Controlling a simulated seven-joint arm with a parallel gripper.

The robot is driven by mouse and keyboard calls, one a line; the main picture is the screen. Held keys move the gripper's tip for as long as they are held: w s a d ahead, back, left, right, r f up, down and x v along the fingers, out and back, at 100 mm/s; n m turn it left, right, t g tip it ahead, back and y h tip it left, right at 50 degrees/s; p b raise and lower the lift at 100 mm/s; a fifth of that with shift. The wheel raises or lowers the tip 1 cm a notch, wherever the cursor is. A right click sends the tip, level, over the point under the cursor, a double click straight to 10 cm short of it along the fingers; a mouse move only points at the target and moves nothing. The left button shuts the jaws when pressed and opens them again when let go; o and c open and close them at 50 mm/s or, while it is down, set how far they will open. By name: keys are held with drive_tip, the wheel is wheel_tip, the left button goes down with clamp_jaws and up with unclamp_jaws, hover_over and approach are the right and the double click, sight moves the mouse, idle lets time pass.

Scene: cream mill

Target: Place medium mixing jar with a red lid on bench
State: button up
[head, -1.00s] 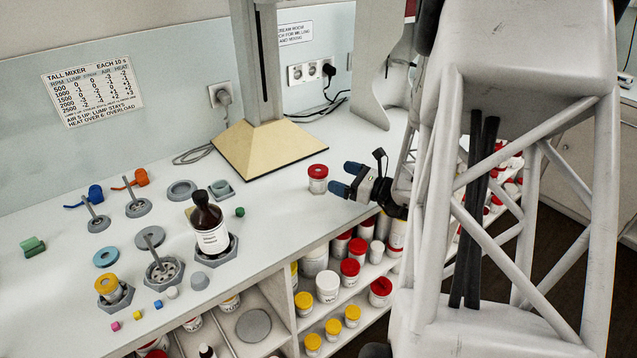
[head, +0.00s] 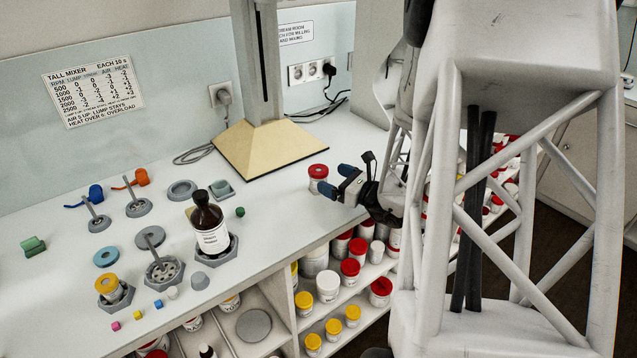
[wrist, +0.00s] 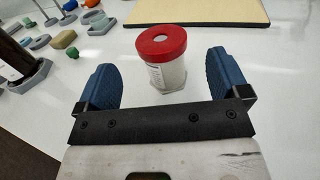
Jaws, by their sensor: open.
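A white jar with a red lid (head: 318,172) stands upright on the white bench (head: 290,215), right of the beige mixer base. In the wrist view the red-lidded jar (wrist: 168,74) has a pale label and a round pale spot on its lid. My gripper (head: 334,179) is open and empty, close to the jar on its right in the head view. In the wrist view the blue fingers of my gripper (wrist: 163,66) are spread to either side of the jar, with gaps between. I cannot tell whether the fingertips reach past its near side.
A brown bottle (head: 209,225) and a yellow-lidded jar (head: 108,287) stand in grey holders to the left. The beige mixer base (head: 268,148) is behind. Shelves below hold several lidded jars (head: 328,286). The bench in front of the red-lidded jar is clear.

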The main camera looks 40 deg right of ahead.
drive_tip(key=shift+w+a, duration=0.1)
drive_tip(key=shift+w, duration=0.2)
drive_tip(key=shift+w, duration=0.1)
drive_tip(key=shift+x, duration=2.5)
drive_tip(key=c, duration=1.1)
wheel_tip(320, 180, up, 10)
drive_tip(key=shift+w, duration=0.1)
